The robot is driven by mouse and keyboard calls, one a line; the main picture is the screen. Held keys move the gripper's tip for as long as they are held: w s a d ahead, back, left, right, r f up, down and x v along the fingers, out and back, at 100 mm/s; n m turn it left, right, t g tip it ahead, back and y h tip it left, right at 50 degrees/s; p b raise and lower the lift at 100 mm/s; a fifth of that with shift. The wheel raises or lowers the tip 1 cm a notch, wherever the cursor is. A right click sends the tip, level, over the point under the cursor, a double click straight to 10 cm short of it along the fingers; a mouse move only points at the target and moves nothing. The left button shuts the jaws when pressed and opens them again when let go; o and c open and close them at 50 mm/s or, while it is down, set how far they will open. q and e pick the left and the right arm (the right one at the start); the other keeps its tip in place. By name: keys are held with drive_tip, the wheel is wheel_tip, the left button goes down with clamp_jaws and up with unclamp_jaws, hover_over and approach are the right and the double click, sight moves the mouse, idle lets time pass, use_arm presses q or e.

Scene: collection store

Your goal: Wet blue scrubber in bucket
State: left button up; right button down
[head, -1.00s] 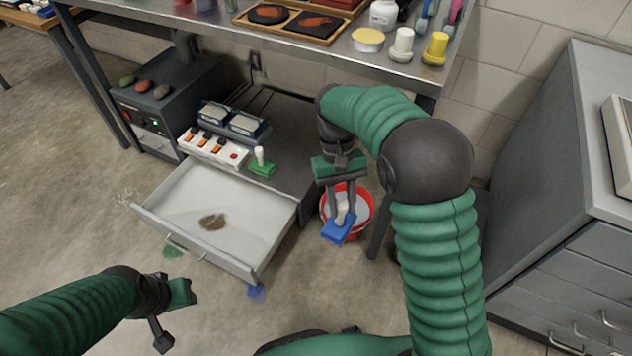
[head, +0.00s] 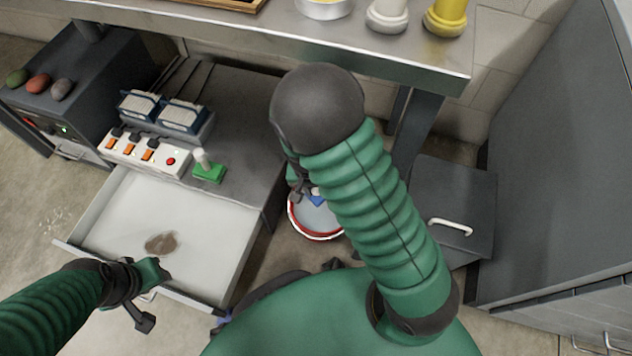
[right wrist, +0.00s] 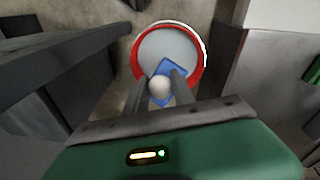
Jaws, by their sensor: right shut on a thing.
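The blue scrubber (right wrist: 172,69) has a white knob handle, and my right gripper (right wrist: 160,88) is shut on that handle. In the head view a small blue part of the scrubber (head: 317,199) shows beside my right arm, which hides most of that gripper. The red bucket (head: 318,237) stands on the floor, with grey-blue liquid inside. In the right wrist view the scrubber overlaps the near part of the bucket's opening (right wrist: 138,63). I cannot tell whether it touches the liquid. My left gripper (head: 158,296) is open and empty near the drawer front.
An open white drawer (head: 105,215) with a brown patch juts out left of the bucket. A green scrubber (head: 209,172) and a switch strip (head: 143,152) sit on the cabinet above it. The metal table (head: 250,32) overhangs behind. A dark box with a handle (head: 452,205) stands right.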

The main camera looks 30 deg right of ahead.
wheel_tip(320, 180, down, 6)
drive_tip(key=b, duration=0.5)
drive_tip(key=shift+d+r, duration=0.15)
drive_tip(key=shift+r, duration=0.1)
wheel_tip(320, 180, down, 6)
drive_tip(key=b, duration=0.3)
drive_tip(key=shift+f, duration=0.25)
drive_tip(key=shift+r, duration=0.1)
